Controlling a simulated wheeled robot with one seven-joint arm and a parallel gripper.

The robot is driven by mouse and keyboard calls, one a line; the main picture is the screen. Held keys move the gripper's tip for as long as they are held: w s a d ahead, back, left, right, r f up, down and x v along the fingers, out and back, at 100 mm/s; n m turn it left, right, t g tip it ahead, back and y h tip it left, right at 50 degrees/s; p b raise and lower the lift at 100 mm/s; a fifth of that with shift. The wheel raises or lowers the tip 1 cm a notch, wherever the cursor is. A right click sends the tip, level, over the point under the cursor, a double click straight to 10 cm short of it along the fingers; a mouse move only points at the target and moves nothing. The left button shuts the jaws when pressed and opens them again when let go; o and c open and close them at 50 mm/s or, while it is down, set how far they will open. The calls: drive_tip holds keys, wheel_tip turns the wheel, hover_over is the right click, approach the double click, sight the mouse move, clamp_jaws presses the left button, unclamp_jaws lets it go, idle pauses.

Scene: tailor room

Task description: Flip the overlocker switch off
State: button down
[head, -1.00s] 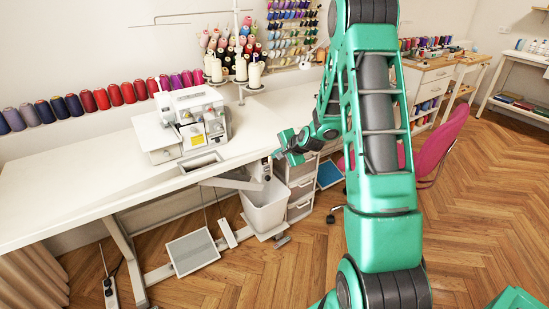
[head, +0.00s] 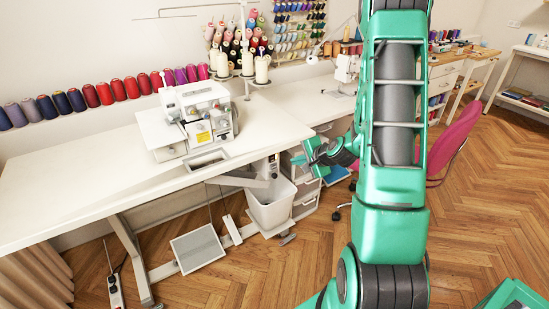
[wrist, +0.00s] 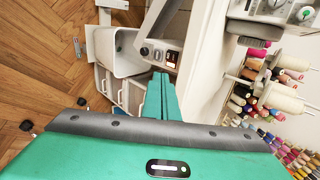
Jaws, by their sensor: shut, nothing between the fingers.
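The white overlocker (head: 198,112) stands on the long white table. Below the table's front edge hangs a small white switch box (head: 272,166), left of my gripper (head: 300,160) in the head view. In the wrist view the box's panel shows a lit orange-brown switch (wrist: 171,59) beside dark round buttons (wrist: 145,51). My green gripper (wrist: 160,92) is shut and empty, its tips just below the panel in the picture. A gap between tips and switch seems to remain, but its depth is hard to judge. The switch's position cannot be read clearly.
The white table (head: 70,195) runs over a white bin (head: 270,208), a foot pedal (head: 197,248) and a drawer unit (head: 306,190). Thread cones (wrist: 285,98) stand at the right of the wrist view. A pink chair (head: 455,135) is at the right; wooden floor lies open in front.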

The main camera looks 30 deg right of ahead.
drive_tip(key=shift+w+a, duration=0.1)
drive_tip(key=shift+a, duration=0.1)
approach(273, 158)
wheel_tip(273, 158, down, 4)
drive_tip(key=shift+w+r, duration=0.15)
drive_tip(key=shift+w, duration=2.05)
